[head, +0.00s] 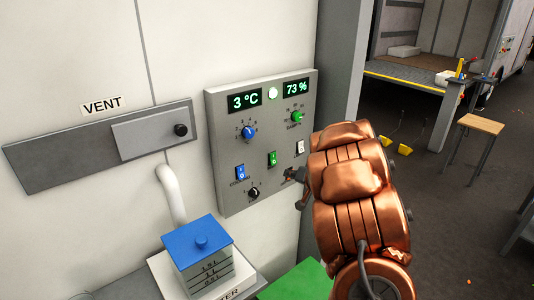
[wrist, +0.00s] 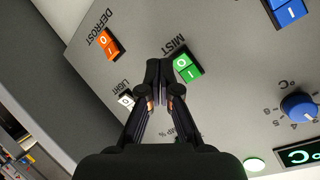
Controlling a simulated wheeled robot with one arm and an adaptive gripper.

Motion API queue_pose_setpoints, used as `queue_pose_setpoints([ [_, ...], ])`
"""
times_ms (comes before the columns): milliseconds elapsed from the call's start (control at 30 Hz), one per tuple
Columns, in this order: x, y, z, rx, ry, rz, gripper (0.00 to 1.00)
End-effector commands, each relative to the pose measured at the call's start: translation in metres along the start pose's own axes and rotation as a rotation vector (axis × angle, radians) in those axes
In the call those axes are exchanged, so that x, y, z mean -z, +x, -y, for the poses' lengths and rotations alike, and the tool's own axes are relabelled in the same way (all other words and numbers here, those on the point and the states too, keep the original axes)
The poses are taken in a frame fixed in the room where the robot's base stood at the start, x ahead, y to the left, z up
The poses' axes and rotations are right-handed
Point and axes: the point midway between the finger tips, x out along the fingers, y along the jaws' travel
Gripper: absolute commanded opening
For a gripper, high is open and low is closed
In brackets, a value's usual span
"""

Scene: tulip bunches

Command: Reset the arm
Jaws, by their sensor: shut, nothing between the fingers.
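My copper-coloured arm (head: 358,200) reaches up to a grey control panel (head: 225,185) on the white wall. My gripper (head: 291,175) is at the panel's lower right, partly hidden by my arm in the head view. In the wrist view my gripper (wrist: 160,68) is shut and empty, its tips together close to the green MIST switch (wrist: 187,67). I cannot tell whether they touch the panel. The orange DEFROST switch (wrist: 109,44) and white LIGHT switch (wrist: 127,101) lie left of the tips; the orange switch is hidden in the head view.
The panel has a blue knob (head: 249,132), a green knob (head: 297,116), a black knob (head: 254,192) and a blue switch (head: 241,172). A blue-lidded box (head: 203,262) stands below. A vent slide (head: 150,130) is at left. A stool (head: 481,124) stands on open floor at right.

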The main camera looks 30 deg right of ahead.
Motion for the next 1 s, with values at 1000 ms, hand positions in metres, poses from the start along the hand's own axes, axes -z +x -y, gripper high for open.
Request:
queue_pose_setpoints([
  [1000, 0.009, -0.126, 0.044, -0.686, -0.326, 0.063, 0.00],
])
